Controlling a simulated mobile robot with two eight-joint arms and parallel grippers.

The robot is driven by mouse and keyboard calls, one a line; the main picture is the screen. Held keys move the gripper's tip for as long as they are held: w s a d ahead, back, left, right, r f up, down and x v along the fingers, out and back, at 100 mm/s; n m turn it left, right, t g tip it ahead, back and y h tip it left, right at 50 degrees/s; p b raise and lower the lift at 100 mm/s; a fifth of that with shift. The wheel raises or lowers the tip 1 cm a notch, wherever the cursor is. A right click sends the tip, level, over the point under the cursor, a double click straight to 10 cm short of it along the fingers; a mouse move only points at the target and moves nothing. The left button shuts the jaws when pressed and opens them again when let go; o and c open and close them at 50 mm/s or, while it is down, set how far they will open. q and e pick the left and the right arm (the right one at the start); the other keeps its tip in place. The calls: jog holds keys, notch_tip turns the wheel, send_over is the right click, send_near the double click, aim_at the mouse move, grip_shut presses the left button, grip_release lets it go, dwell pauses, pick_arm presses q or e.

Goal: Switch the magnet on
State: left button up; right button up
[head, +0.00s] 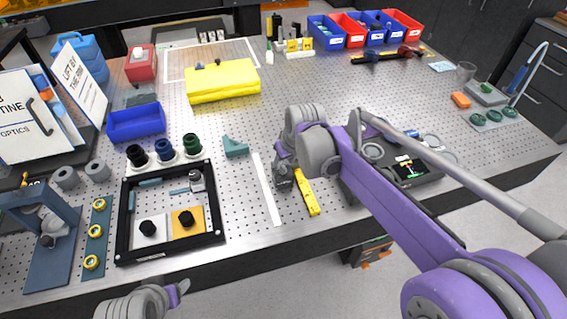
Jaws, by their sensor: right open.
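I cannot tell for sure which thing is the magnet or see its switch. A small dark block (284,182) sits on the perforated bench, right under my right gripper (286,165). A yellow bar (306,193) lies beside it, to the right. My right gripper is open, pointing down at the block; its fingers are partly hidden by its own wrist, and I cannot tell whether they touch the block. My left gripper (180,290) shows in part at the bottom, in front of the bench's front edge; its jaws are too unclear to read.
A black frame (122,215) with knobbed plates stands left of centre. A white strip (266,190) and a teal bracket (235,148) lie between it and my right gripper. A dark instrument (425,168) stands partly behind my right arm.

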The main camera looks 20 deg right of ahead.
jog(key=shift+x, duration=0.9)
jog(key=shift+c, duration=0.3)
grip_shut()
